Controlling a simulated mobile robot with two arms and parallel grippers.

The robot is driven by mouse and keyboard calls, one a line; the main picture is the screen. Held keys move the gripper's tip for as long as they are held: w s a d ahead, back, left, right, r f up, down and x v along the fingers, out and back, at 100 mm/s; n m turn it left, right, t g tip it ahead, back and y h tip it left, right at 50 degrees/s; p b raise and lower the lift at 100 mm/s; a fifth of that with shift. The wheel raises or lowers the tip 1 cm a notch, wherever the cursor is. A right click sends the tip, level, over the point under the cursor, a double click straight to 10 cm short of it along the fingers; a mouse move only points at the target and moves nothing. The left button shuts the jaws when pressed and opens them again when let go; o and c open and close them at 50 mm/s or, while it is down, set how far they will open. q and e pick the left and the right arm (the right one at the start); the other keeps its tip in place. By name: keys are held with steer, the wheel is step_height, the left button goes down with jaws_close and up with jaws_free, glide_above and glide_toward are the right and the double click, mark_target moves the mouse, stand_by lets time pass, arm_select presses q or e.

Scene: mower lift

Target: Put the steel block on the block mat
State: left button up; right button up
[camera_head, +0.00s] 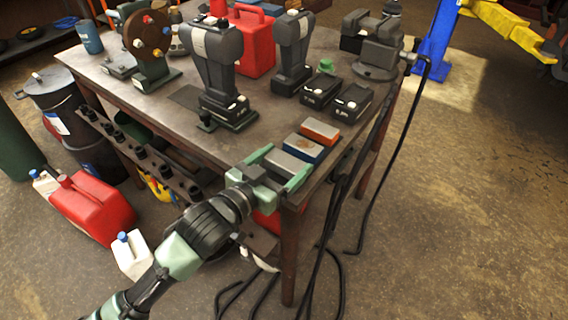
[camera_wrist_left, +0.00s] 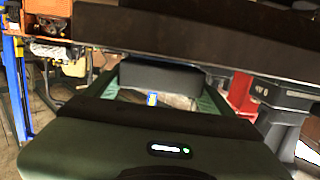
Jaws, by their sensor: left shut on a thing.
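The steel block (camera_head: 287,166) is a grey slab at the near corner of the workbench. My left gripper (camera_head: 286,167) is shut on it, one green finger on each side. In the left wrist view a dark block face (camera_wrist_left: 160,76) shows between the green fingers (camera_wrist_left: 155,97). I cannot tell whether the block touches the bench top. A thin dark flat patch (camera_head: 186,97), which looks like the block mat, lies on the bench left of the middle drill, with nothing on it. My right gripper is not in view.
Beside the held block lie a blue-sided block (camera_head: 303,149) and an orange block (camera_head: 320,131). A large drill (camera_head: 216,65) stands right of the patch. Two battery packs (camera_head: 351,103) sit near the right edge. The bench top (camera_head: 190,125) is clear between patch and near edge.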

arm_select(q)
steer(key=shift+f, duration=0.15)
steer(key=shift+f, duration=0.15)
steer(key=o, duration=1.8)
steer(key=shift+f, duration=0.1)
steer(key=shift+s, duration=0.1)
steer(key=shift+b+v, duration=0.6)
steer(key=shift+v, duration=5.35)
